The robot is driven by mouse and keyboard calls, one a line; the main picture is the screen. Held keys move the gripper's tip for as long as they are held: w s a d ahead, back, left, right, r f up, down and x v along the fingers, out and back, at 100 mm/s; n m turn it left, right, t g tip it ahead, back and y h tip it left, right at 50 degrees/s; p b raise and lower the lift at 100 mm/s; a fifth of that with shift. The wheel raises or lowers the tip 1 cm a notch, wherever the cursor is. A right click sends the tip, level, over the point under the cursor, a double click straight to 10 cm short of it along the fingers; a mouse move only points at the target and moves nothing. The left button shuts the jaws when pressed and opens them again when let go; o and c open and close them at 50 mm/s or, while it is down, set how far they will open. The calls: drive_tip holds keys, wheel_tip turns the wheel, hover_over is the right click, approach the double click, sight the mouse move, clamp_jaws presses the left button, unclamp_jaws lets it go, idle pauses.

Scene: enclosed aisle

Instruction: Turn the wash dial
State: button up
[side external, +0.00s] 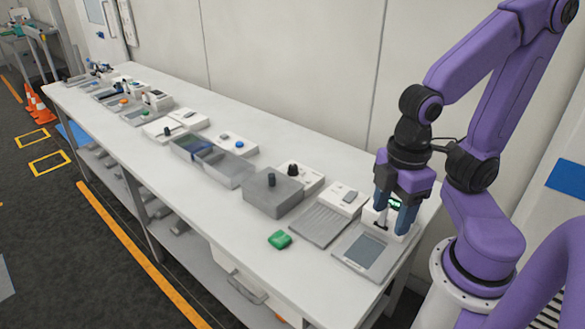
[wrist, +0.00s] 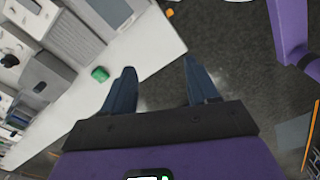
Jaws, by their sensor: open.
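A black round knob (side external: 292,169) stands on a white box further left along the bench; a dark knob shows at the left edge of the wrist view (wrist: 10,61). Another dark knob (side external: 271,180) tops a grey box (side external: 272,200). No label is legible, so I cannot tell which is the wash dial.
A green block (side external: 279,240) lies near the front edge of the white bench (side external: 215,210). A ribbed grey tray (side external: 318,225) and a flat grey panel (side external: 368,252) lie near my gripper. Clear bins (side external: 212,160) and several units stand further left. The wall runs behind.

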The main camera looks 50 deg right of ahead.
drive_tip(key=w+a+r+m, duration=0.2)
drive_tip(key=w+a, duration=0.1)
drive_tip(key=w, duration=1)
drive_tip(key=w+d+m, duration=0.1)
drive_tip(key=w+d, duration=0.2)
drive_tip(key=w, duration=0.6)
drive_tip(key=w+d+m, duration=0.1)
drive_tip(key=w+d, duration=0.2)
drive_tip(key=w, duration=0.5)
drive_tip(key=m, duration=0.2)
hover_over(293, 166)
wheel_tip(293, 166, down, 5)
drive_tip(key=shift+h, duration=0.4)
wheel_tip(293, 166, down, 16)
drive_tip(key=shift+f, duration=0.15)
drive_tip(key=shift+c, duration=0.3)
drive_tip(key=c, duration=1)
